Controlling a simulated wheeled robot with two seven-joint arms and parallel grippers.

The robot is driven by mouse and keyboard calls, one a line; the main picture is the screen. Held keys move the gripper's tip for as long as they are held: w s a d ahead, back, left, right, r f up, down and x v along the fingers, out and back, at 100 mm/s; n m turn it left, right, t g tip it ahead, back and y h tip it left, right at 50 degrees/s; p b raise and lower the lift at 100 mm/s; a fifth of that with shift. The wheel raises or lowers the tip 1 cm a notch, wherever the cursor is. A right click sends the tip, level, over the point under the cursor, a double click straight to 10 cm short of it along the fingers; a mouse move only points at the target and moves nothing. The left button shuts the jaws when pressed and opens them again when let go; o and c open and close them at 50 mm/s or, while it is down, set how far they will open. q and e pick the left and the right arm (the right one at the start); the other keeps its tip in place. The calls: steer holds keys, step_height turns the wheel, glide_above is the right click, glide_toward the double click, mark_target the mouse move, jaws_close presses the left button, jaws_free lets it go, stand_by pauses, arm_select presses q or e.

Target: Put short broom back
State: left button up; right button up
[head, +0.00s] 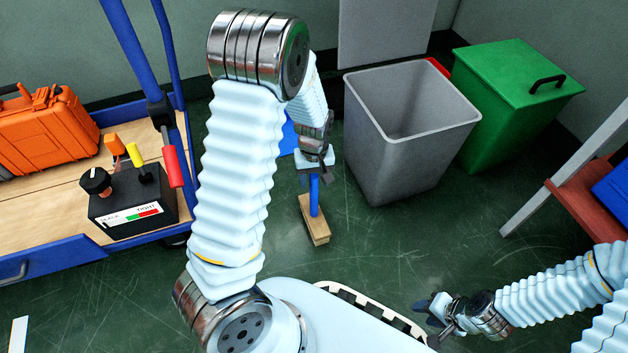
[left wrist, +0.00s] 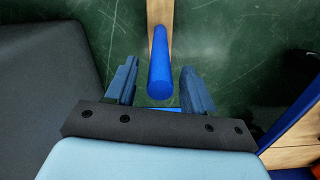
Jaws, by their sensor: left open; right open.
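The short broom has a blue handle (head: 314,196) and a wooden head (head: 314,220). In the head view it is upright, with its head at or near the green floor. In the left wrist view the blue handle (left wrist: 160,75) points toward the camera, between the two fingers. My left gripper (head: 316,165) is open around or just above the top of the handle; its fingers (left wrist: 158,88) stand apart from the handle on both sides. My right gripper (head: 437,312) is open and empty at the lower right. The broom's bristles are hidden.
A grey open bin (head: 385,150) stands right of the broom, with a green lidded bin (head: 505,110) beyond it. A blue-framed cart (head: 60,270) with an orange case (head: 45,130) and a black control box (head: 130,205) is at left. Floor in front of the grey bin is clear.

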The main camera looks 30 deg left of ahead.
arm_select(q)
step_height(320, 180, up, 10)
steer(key=p, duration=0.2)
steer(key=shift+p, duration=0.35)
stand_by(0.9)
